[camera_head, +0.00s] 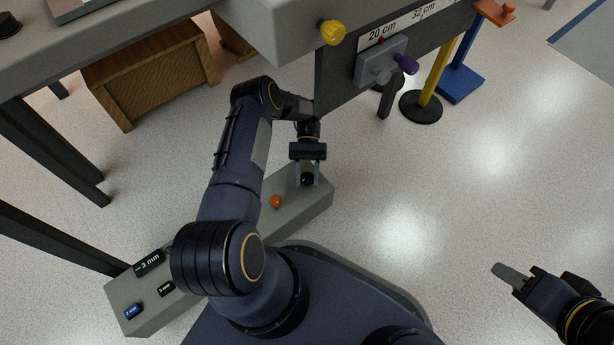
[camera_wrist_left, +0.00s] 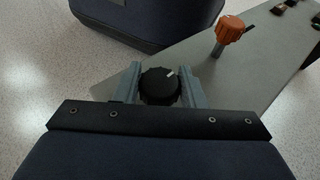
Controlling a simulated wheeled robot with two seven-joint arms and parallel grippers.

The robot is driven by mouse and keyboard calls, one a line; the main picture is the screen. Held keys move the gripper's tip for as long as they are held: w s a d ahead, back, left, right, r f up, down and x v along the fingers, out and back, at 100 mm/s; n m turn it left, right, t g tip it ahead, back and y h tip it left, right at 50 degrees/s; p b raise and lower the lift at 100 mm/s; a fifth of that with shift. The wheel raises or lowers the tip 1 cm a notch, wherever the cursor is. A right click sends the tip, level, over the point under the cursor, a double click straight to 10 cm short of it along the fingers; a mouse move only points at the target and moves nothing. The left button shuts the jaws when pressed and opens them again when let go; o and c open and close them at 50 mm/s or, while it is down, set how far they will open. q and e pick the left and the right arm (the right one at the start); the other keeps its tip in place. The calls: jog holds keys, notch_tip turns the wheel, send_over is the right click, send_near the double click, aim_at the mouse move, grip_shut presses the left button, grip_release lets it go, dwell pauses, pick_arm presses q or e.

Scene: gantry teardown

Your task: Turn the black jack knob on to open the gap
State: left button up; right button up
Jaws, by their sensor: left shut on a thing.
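The black jack knob (camera_head: 307,180) sits on top of the right end of a long grey beam (camera_head: 321,200). In the left wrist view the knob (camera_wrist_left: 160,86) is round and ribbed, with a white mark near its upper right edge. My left gripper (camera_head: 307,174) reaches down from above, with one finger on each side of the knob. It is shut on the knob; the left wrist view shows both fingers (camera_wrist_left: 160,88) against its sides. My right gripper (camera_head: 507,277) is at the lower right, far from the beam, and only partly visible, so its opening is unclear.
An orange knob (camera_head: 276,201) stands on the same beam, close to my left gripper. Labelled small blocks, one marked 3 mm (camera_head: 149,262), lie at the beam's left end. A grey gantry with a yellow knob (camera_head: 332,32) and a purple knob (camera_head: 406,64) is above.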

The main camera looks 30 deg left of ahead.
pick_arm(q)
jog(key=shift+m+g+y, duration=0.5)
jog(key=shift+m+y, duration=0.9)
jog(key=shift+y, duration=0.5)
jog(key=shift+f, duration=0.1)
jog(key=o, duration=1)
